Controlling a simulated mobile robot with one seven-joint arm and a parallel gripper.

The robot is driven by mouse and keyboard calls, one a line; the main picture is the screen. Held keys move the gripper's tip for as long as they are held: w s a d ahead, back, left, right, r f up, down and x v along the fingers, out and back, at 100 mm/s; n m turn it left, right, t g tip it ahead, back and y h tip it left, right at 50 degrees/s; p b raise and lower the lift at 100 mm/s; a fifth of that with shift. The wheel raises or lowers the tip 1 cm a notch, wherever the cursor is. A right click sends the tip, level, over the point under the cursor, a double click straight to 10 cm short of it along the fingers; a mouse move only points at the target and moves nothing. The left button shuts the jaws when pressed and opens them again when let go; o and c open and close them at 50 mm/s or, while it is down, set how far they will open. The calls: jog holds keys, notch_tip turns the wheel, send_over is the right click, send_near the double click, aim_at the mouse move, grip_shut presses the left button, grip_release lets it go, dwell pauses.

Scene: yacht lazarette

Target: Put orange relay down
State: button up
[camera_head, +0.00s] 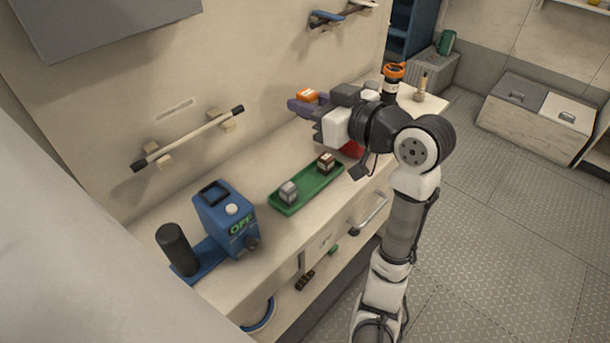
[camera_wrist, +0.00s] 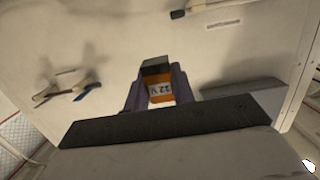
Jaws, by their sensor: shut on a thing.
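The orange relay (camera_head: 307,95) is held in my gripper (camera_head: 304,104), close to the back wall at the far end of the counter. In the wrist view, the orange relay (camera_wrist: 161,91) shows a "22 V" label and sits between the two purple-grey fingers of my gripper (camera_wrist: 157,94). A dark grey block shows at its upper end. Whether the relay touches any surface cannot be told. A green tray (camera_head: 306,200) lies on the counter, nearer, with a grey relay (camera_head: 288,192) and a brown relay (camera_head: 325,163) in it.
A blue device marked OFF (camera_head: 225,218) and a black cylinder (camera_head: 176,249) stand at the near end of the counter (camera_head: 262,172). A red thing (camera_head: 350,149) is partly hidden under my arm. An orange-topped black item (camera_head: 392,80) stands beyond. A rail (camera_head: 190,138) juts from the wall.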

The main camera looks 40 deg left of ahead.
aim_at(308, 185)
notch_tip(308, 185, down, 18)
jog(key=shift+r+p, duration=0.2)
jog(key=shift+p, duration=0.6)
jog(key=shift+f, duration=0.15)
jog(key=shift+f, duration=0.1)
jog(key=shift+f+b, duration=0.15)
jog(key=shift+b, duration=0.2)
jog(key=o, duration=1)
jog(key=shift+c, duration=0.2)
jog(key=shift+r+p, duration=0.25)
jog(key=shift+p, duration=0.05)
jog(key=b+v, duration=0.3)
jog(key=v, duration=0.9)
